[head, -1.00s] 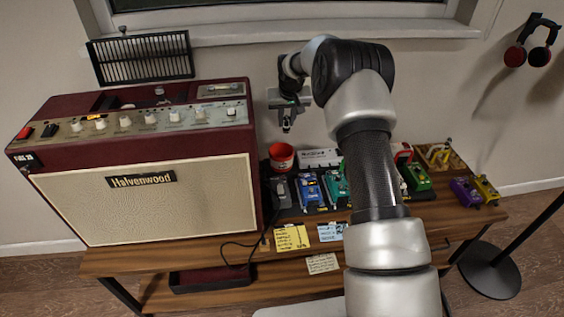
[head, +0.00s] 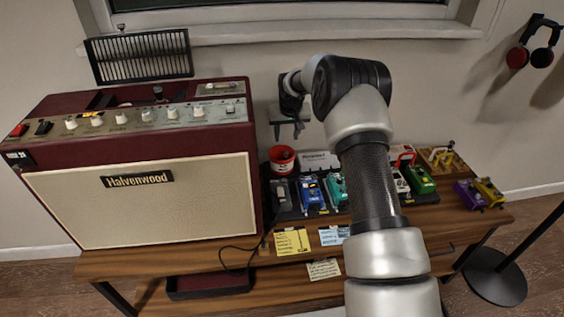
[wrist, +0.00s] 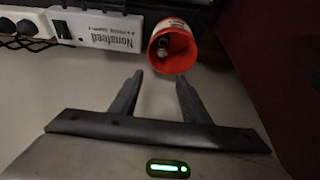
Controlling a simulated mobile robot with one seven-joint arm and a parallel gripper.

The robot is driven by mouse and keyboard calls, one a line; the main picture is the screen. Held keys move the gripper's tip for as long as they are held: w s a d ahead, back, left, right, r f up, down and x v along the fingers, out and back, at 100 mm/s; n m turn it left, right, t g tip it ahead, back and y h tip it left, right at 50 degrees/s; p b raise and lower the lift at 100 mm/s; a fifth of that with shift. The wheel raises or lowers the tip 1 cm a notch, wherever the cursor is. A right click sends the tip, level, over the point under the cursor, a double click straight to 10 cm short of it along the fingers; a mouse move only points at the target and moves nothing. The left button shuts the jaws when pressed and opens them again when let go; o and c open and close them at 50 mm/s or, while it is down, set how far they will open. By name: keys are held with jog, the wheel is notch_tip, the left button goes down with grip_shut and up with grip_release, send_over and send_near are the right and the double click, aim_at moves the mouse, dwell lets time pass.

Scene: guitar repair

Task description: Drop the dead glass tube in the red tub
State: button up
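The red tub (head: 282,166) stands on the bench just right of the amplifier, behind the pedals. In the wrist view the tub (wrist: 187,61) shows its open mouth. A small dark, shiny piece (wrist: 163,44) lies inside it; it looks like the glass tube, seen only in part. My gripper (head: 288,134) is above the tub in the head view, fingers spread. In the wrist view my gripper (wrist: 160,75) is open, with nothing between its fingers, and apart from the tub.
The Halvenwood amplifier (head: 150,198) stands close on the left, with a small dark part (head: 158,92) upright at its open top. A white power strip (wrist: 95,27) lies beside the tub. Several pedals (head: 310,194) and a yellow note (head: 292,241) are in front.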

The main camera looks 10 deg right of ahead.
jog(key=p+v, duration=0.3)
jog(key=v, duration=1.4)
jog(key=shift+r, duration=0.25)
